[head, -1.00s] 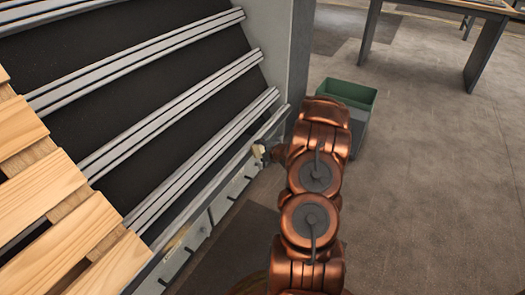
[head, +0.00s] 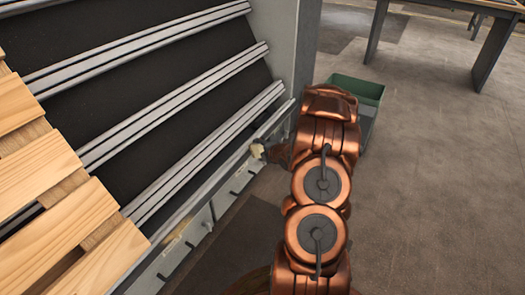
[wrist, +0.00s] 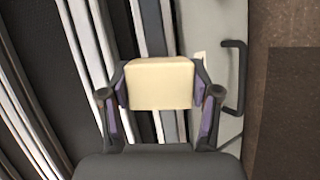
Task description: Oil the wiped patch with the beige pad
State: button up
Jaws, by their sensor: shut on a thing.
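My gripper (wrist: 160,95) is shut on the beige pad (wrist: 158,83), a pale block held between its two fingers. In the head view the pad (head: 257,150) is at the outer edge of the conveyor frame, near its far end. I cannot tell whether it touches the metal. A small yellowish patch (head: 176,232) shows on the light side rail (head: 205,205), nearer to me than the pad. I cannot tell whether it is the wiped patch.
A wooden pallet (head: 45,190) lies on the conveyor rails (head: 165,115) at left. Dark handles (wrist: 236,78) stick out from the side plate. A grey post (head: 290,50) stands at the far end, a green bin (head: 358,88) beyond my arm.

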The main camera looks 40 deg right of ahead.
aim_at(253, 153)
jog(key=shift+s+a+f+b, duration=0.15)
jog(key=shift+a+b, duration=0.15)
jog(key=shift+a, duration=0.15)
jog(key=shift+s+a+f+b, duration=0.1)
jog(key=shift+a+b, duration=0.2)
jog(key=shift+a, duration=0.15)
jog(key=shift+s+a+r, duration=0.2)
jog(key=shift+a, duration=0.55)
jog(key=shift+s+a+f, duration=0.1)
jog(key=shift+s+a, duration=0.25)
jog(key=shift+a, duration=1)
jog(key=shift+s+a+r, duration=0.1)
jog(key=shift+s+a, duration=0.3)
jog(key=shift+a, duration=0.9)
jog(key=shift+s+a+f, duration=0.1)
jog(key=shift+s+a, duration=0.25)
jog(key=shift+a, duration=1)
